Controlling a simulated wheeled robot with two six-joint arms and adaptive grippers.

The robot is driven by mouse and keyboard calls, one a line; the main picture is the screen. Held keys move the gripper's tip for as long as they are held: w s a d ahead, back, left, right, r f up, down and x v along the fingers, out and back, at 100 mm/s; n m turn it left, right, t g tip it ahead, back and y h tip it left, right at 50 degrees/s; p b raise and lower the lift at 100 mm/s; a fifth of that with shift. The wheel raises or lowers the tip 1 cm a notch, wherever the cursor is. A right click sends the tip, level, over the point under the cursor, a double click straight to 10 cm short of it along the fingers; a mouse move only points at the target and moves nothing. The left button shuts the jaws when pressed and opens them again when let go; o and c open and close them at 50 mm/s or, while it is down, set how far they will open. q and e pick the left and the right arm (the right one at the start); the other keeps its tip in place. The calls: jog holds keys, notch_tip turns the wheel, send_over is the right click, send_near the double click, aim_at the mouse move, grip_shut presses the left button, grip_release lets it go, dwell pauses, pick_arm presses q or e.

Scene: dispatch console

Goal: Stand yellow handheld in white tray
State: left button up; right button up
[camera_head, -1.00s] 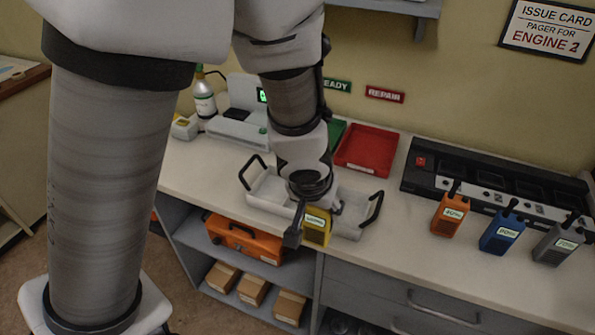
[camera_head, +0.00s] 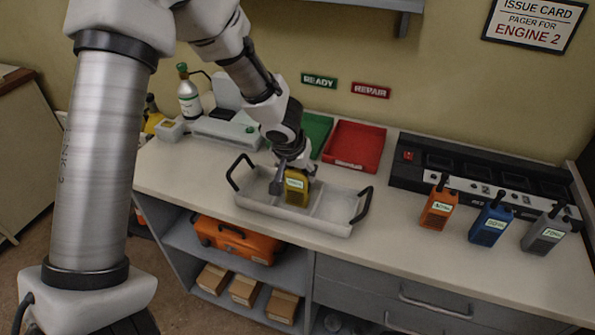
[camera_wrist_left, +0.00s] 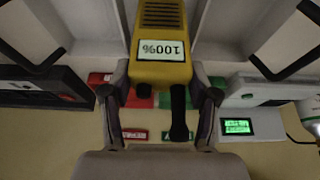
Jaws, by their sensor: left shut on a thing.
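The yellow handheld (camera_head: 296,187) is held between the fingers of my left gripper (camera_head: 290,177), over the white tray (camera_head: 335,224) on the counter. In the left wrist view the handheld (camera_wrist_left: 160,30) shows a 100% label, with the fingers of my left gripper (camera_wrist_left: 160,95) on both sides of its antenna end. The white tray (camera_wrist_left: 110,25) lies beyond it. The handheld looks upright in the head view. I cannot tell whether its bottom touches the tray floor. My right gripper is not in view.
The tray has black handles (camera_head: 362,205) at its ends. A green tray (camera_head: 316,130) and a red tray (camera_head: 355,146) lie behind it. Orange (camera_head: 437,208), blue (camera_head: 490,226) and grey (camera_head: 545,234) handhelds stand to the right, before a black charger rack (camera_head: 460,180).

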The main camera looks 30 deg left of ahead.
pick_arm(q)
jog(key=shift+w+r, duration=0.1)
jog(key=shift+f+b, duration=0.2)
jog(key=shift+b, duration=0.1)
jog(key=o, duration=1.4)
jog(key=shift+r, duration=0.15)
